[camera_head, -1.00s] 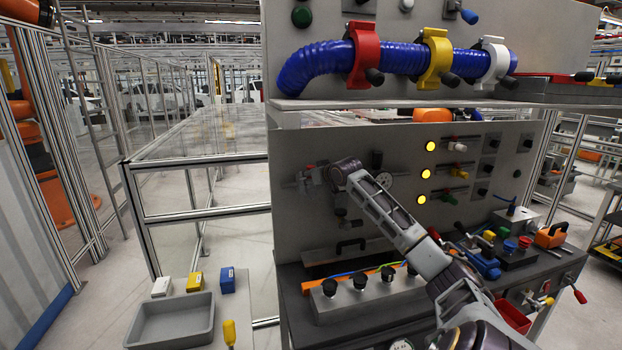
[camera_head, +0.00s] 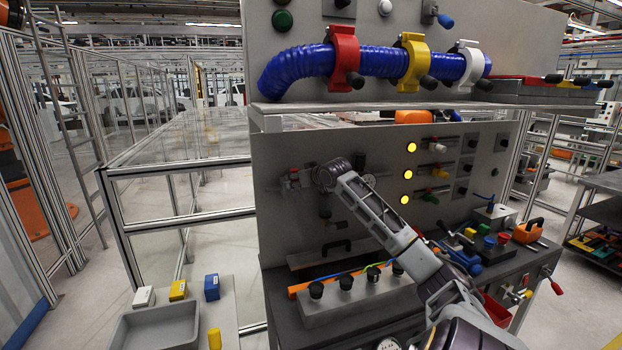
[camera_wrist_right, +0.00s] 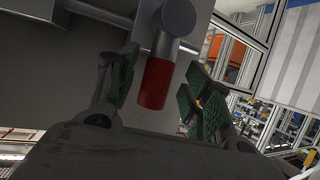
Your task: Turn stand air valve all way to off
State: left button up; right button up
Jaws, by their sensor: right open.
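The stand air valve (camera_head: 292,181) is on the left part of the grey panel, partly hidden by my right gripper and wrist. In the right wrist view its red handle end (camera_wrist_right: 157,84) hangs from a grey round stem and lies between the fingers of my right gripper (camera_wrist_right: 162,72). The green-padded fingers are open on either side of the handle, with gaps visible. In the head view the right gripper (camera_head: 307,179) is small and dark against the panel. My left gripper is not in view.
A shelf above carries a blue hose (camera_head: 380,62) in red, yellow and white clamps. Below is a ledge with black knobs (camera_head: 345,283) and a black handle (camera_head: 336,247). A grey bin (camera_head: 160,325) stands lower left. A framed glass fence (camera_head: 175,165) is left of the panel.

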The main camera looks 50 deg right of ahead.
jog(key=v, duration=0.9)
jog(key=shift+s+a, duration=0.2)
dwell(0.5)
